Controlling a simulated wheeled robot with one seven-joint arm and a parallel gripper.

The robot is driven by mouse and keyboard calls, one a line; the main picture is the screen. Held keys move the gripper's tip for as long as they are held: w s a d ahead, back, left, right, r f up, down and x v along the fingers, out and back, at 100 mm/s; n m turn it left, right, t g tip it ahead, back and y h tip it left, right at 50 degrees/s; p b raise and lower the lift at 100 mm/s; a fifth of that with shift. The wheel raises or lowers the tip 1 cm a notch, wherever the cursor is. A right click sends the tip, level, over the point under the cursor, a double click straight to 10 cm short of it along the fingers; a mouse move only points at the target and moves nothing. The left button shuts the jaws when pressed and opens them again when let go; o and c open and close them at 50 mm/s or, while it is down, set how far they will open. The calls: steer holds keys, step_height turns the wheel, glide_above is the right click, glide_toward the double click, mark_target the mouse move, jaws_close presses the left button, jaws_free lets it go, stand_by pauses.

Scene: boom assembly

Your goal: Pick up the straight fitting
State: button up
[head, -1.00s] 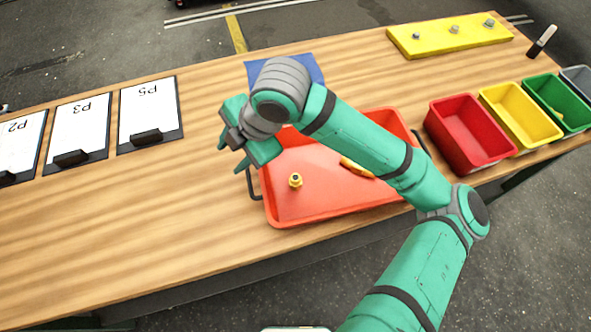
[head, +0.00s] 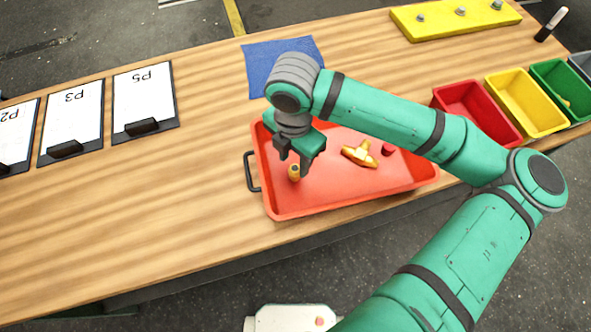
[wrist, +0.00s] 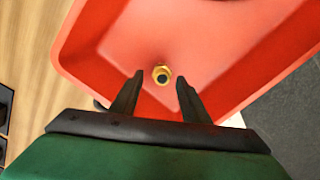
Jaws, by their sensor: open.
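The straight fitting (head: 294,172) is a small brass piece standing upright in the left part of the red-orange tray (head: 283,208). In the wrist view the fitting (wrist: 162,74) shows end-on, with a dark hole, on the tray floor. My gripper (head: 293,171) is over the tray's left part, pointing down at the fitting. In the wrist view its fingers (wrist: 158,84) are apart, with the fitting in line with the gap and just beyond the tips. Nothing is held. The head view does not show clearly how high the fingertips are above the fitting.
A brass tee-shaped fitting (head: 361,154) and a small red part (head: 389,149) lie further right in the tray. A blue cloth (head: 262,69) lies behind it. Red (head: 478,108), yellow (head: 526,101) and green (head: 562,90) bins stand right. Clipboards (head: 145,98) lie left; the wood between is clear.

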mark_target(296, 168)
steer(key=shift+s+d+f, duration=0.15)
steer(key=shift+f, duration=2.4)
steer(key=c, duration=1)
